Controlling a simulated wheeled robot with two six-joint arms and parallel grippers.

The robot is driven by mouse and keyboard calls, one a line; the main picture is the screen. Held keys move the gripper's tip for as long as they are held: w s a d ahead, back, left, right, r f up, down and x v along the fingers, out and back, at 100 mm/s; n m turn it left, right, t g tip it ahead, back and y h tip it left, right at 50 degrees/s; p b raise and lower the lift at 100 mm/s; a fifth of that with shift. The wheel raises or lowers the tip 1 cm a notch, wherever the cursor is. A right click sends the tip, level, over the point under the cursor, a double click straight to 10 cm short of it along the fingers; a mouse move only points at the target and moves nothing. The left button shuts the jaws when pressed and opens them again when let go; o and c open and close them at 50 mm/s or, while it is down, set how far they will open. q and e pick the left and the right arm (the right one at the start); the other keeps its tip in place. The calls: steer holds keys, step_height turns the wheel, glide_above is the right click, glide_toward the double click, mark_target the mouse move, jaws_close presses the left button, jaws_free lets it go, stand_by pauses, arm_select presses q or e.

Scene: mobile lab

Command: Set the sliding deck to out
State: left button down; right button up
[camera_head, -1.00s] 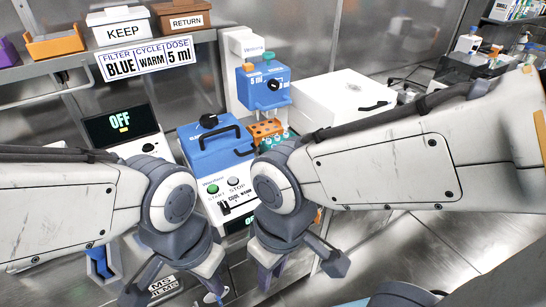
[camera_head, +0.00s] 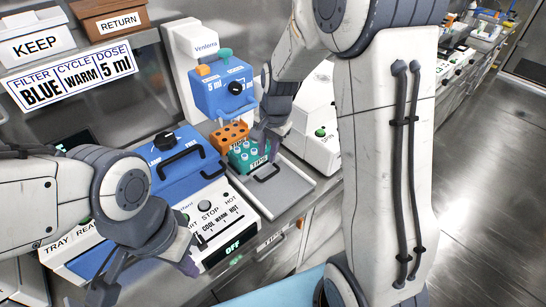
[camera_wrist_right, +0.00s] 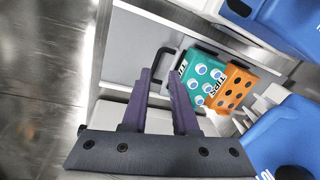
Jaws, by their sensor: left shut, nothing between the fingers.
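The sliding deck is a grey plate (camera_head: 291,190) with a black handle (camera_head: 266,174), in front of the blue Ventorra dosing unit (camera_head: 222,90). A teal tip rack (camera_head: 241,157) and an orange rack (camera_head: 229,134) stand behind the handle. My right gripper (camera_wrist_right: 161,78) is open, its purple fingers pointing at the deck handle (camera_wrist_right: 163,66) in the right wrist view. I cannot tell whether they touch it. In the head view its hand is above and beside the racks, fingertips hidden. My left gripper (camera_head: 188,265) is shut and empty at the lower left.
A blue-lidded machine (camera_head: 187,165) with START, STOP and a COOL/WARM/HOT slider stands left of the deck. A white machine (camera_head: 318,130) stands right of it.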

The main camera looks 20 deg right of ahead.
mark_target(276, 171)
steer(key=w+d+f+m, duration=0.3)
steer(key=d, duration=0.2)
steer(key=f, duration=0.6)
steer(key=w+f, duration=0.1)
steer(key=f, duration=0.2)
steer(key=shift+a, duration=0.3)
jaws_close()
stand_by(0.7)
